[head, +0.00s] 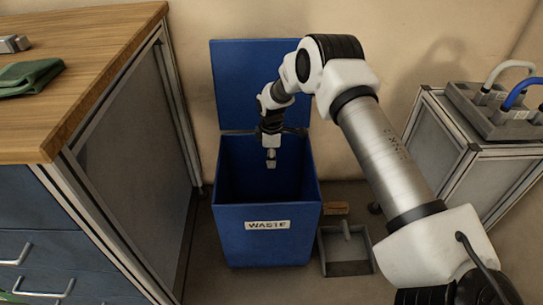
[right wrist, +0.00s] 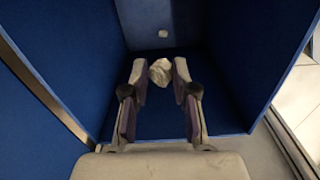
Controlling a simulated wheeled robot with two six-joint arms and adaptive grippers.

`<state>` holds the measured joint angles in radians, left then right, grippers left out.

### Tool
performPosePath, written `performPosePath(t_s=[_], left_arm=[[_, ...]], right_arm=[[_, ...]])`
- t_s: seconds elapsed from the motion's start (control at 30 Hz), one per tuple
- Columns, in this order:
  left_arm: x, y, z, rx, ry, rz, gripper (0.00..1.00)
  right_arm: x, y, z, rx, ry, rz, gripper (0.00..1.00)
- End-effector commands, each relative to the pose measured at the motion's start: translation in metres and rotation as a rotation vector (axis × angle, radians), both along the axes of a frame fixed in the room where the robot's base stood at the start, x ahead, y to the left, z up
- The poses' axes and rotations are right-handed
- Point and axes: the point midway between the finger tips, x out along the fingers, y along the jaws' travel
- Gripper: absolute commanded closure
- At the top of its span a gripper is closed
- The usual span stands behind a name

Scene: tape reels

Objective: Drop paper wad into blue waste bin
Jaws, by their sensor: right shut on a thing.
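The blue waste bin (head: 267,248) stands on the floor with its lid (head: 240,85) raised behind it and a "WASTE" label on its front. My right gripper (head: 271,160) points down over the bin's open mouth. The wad is too small to make out clearly in the head view. My left gripper is not in view.
A wooden-topped bench (head: 95,85) with a green cloth (head: 30,76) stands on the left. A grey dustpan (head: 345,252) lies right of the bin. A grey cabinet (head: 440,150) stands at the right. A small pale spot (right wrist: 163,33) shows beyond the wad.

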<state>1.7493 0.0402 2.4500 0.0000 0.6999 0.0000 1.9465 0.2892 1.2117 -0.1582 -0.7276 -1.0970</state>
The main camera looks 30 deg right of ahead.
Motion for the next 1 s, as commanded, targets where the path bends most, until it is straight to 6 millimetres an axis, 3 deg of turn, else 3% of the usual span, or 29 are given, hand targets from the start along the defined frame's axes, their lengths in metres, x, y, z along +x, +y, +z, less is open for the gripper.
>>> performPosePath(t_s=[0.23, 0.33, 0.73, 0.87, 1.0], left_arm=[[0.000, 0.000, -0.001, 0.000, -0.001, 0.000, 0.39], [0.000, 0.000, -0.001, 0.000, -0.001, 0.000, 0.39], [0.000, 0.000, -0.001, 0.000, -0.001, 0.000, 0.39], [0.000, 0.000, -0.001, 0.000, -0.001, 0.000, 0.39], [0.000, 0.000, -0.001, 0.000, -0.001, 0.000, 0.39]], right_arm=[[0.000, 0.000, -0.002, -0.001, -0.001, 0.000, 0.83], [0.000, 0.000, -0.002, 0.000, -0.001, 0.000, 0.45], [0.001, 0.000, 0.006, 0.000, -0.003, -0.001, 0.44], [0.001, 0.000, 0.029, 0.001, -0.004, -0.001, 0.44], [0.002, 0.000, 0.066, 0.000, -0.006, 0.000, 0.44]])
